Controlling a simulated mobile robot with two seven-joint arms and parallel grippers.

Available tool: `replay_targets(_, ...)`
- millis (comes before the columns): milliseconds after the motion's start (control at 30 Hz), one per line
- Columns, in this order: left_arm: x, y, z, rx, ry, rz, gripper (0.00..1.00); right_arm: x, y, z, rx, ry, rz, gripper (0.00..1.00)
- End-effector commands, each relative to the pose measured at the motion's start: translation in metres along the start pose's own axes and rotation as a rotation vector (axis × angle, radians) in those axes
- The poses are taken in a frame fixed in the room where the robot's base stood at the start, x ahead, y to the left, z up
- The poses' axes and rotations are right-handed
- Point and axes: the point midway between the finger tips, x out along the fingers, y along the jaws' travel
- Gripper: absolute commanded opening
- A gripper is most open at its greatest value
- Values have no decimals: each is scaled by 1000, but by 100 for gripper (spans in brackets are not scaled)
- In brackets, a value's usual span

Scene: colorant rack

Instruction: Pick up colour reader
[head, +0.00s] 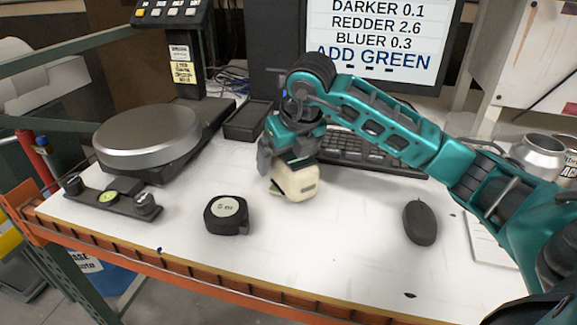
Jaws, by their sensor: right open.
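A small cream-coloured block-shaped device (297,182), which looks like the colour reader, is on the white bench in the middle of the head view. My right gripper (283,166) points down right at it, with its fingers open at the device's upper left. The gripper hides part of the device's top and back. I cannot tell whether the fingers straddle it or touch it. My left gripper is not in view.
A black tape measure (226,214) is to the front left. A scale with a round metal pan (148,138), a black level bar (112,197) and a shallow black tray (247,120) are further left. A keyboard (362,152) lies behind, a mouse (420,222) right. The front middle is clear.

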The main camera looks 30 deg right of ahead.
Motion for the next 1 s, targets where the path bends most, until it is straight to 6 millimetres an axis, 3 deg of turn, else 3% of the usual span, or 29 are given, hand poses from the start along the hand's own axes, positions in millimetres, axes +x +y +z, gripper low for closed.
replay_targets(167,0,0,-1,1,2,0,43,0,0,0,0,0,0,96)
replay_targets(1000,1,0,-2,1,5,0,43,0,0,0,0,-1,0,15)
